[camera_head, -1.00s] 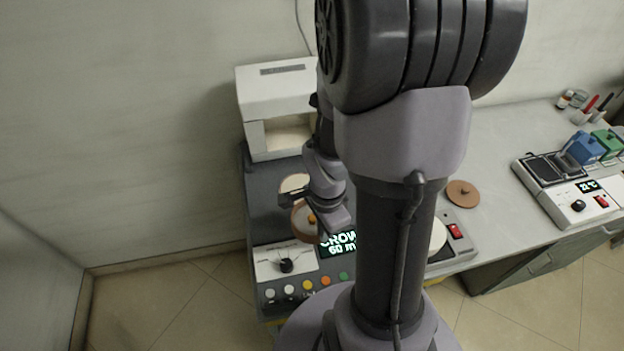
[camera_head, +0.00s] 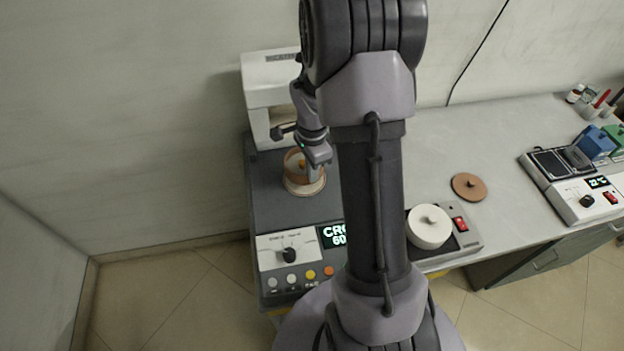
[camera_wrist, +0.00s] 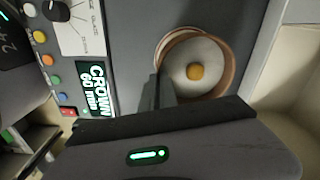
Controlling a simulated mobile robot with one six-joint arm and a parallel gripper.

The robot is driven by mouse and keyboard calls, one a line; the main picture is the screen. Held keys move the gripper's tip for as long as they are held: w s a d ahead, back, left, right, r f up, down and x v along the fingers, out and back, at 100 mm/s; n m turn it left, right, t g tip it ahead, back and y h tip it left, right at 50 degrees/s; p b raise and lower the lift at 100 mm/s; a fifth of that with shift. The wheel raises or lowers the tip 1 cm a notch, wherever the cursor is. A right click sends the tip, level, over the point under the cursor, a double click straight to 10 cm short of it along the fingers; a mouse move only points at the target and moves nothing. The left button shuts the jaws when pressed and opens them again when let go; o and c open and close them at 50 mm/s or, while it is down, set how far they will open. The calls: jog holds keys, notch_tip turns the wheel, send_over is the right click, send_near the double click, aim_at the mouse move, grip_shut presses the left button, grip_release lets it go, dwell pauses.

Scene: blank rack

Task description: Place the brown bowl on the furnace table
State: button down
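The brown bowl (camera_head: 303,188) is over the dark grey furnace table (camera_head: 265,205), in front of the white furnace (camera_head: 262,80). In the wrist view the bowl (camera_wrist: 228,78) shows a brown rim, a pale inside and an orange knob-like spot at its middle. My gripper (camera_head: 311,160) is above the bowl in the head view. In the wrist view my gripper (camera_wrist: 163,85) has its fingers close together at the left rim, seemingly pinching it. The bowl's underside is hidden, so I cannot tell whether it touches the table.
A control panel (camera_head: 286,248) with a dial, a display and coloured buttons is at the table's front. A scale-like device (camera_head: 565,190) is further right. My arm hides the middle.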

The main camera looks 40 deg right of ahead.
jog(key=shift+f+b, duration=0.65)
jog(key=shift+f, duration=1.1)
jog(key=shift+f, duration=0.2)
jog(key=c, duration=1.6)
grip_release()
jog(key=shift+c, duration=0.2)
